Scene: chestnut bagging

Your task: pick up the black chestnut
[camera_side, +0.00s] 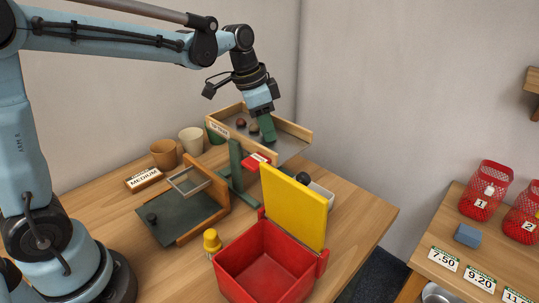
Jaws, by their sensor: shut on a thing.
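My gripper (267,128) points down into the raised wooden-sided tray (292,147) at the back of the table. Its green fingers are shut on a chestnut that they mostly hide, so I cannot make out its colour. A reddish-brown chestnut (241,122) lies in the tray to the left of the fingers. Another brownish chestnut (254,128) shows right beside the fingers. No clearly black chestnut shows in the tray.
A red box (262,262) with a raised yellow lid (293,208) stands in front. A black round thing (303,178) sits by a white container (322,194). A dark green board (175,226), a yellow-topped bottle (211,240) and two cups (191,140) stand left.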

